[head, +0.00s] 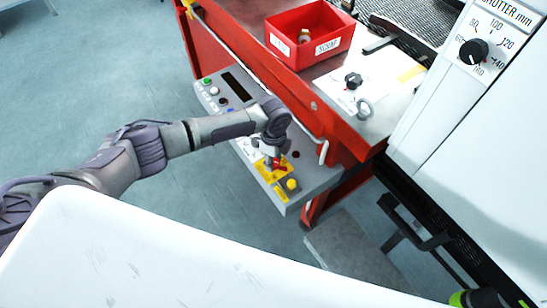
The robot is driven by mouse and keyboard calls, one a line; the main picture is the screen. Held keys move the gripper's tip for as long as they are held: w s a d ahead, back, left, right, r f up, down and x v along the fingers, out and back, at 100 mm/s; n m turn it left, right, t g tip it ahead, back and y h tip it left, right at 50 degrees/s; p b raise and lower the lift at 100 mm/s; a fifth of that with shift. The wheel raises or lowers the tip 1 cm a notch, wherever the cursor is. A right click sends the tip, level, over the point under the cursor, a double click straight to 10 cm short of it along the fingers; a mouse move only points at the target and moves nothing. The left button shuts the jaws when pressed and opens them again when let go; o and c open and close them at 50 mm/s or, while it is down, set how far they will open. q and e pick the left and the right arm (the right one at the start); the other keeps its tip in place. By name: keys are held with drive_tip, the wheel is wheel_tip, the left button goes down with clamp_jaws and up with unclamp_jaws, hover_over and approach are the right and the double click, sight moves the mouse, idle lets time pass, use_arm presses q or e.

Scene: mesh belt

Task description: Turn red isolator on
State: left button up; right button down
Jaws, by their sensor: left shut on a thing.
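The red isolator (280,165) sits on a yellow plate (265,173) on the grey control panel (313,173), in the middle of the head view. Only part of the red handle shows below the gripper. My left gripper (275,157) reaches in from the left, points down over the yellow plate and is shut on the red isolator handle. Its fingertips and the top of the handle are largely hidden by the wrist. The handle's exact angle cannot be told.
Beside the isolator is a yellow knob (291,184). Several buttons and a dark display (240,83) are at the panel's far end. A red bin (312,36) stands on the red bench behind. A white cabinet with a black dial (473,51) is at right.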

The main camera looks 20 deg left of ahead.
sight(274, 161)
use_arm(q)
drive_tip(key=m, duration=0.3)
drive_tip(key=shift+m, duration=2.2)
drive_tip(key=o, duration=1.1)
drive_tip(key=shift+o, duration=0.2)
wheel_tip(274, 161, up, 12)
